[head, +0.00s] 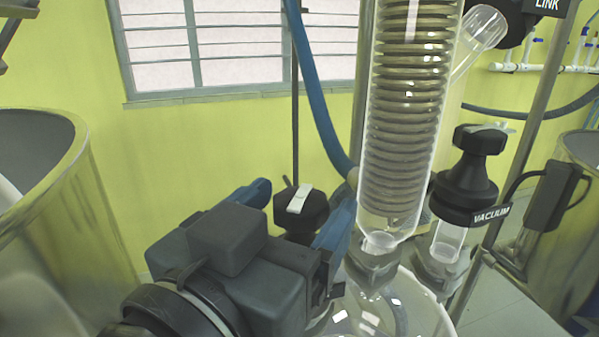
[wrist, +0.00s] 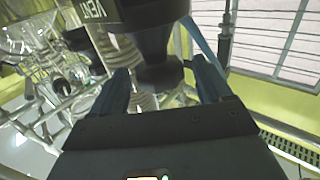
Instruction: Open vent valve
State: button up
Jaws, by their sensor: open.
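The vent valve has a black knob (head: 301,212) with a pale bar across its top, left of the glass condenser in the head view. In the wrist view, the valve's dark body and knob (wrist: 160,76) hang into the picture from the top, with a VENT label (wrist: 97,10) beside them. My gripper (head: 303,192) is open, with one blue finger on each side of the knob. The wrist view shows the same fingers (wrist: 161,84) spread, with a gap visible beside the knob. The valve's lower part is hidden behind my gripper in the head view.
The glass condenser (head: 405,130) with its coil stands close to the right of my gripper, above a glass vessel (head: 395,310). A black valve labelled VACUUM (head: 468,180) is further right. A blue hose (head: 318,95) runs down behind. A metal drum (head: 75,220) stands at left.

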aim_at(309, 188)
jog(key=shift+p+x, duration=0.4)
jog(key=shift+x, duration=1.25)
jog(key=c, duration=1)
jog(key=shift+o, duration=0.2)
jog(key=shift+y, duration=0.3)
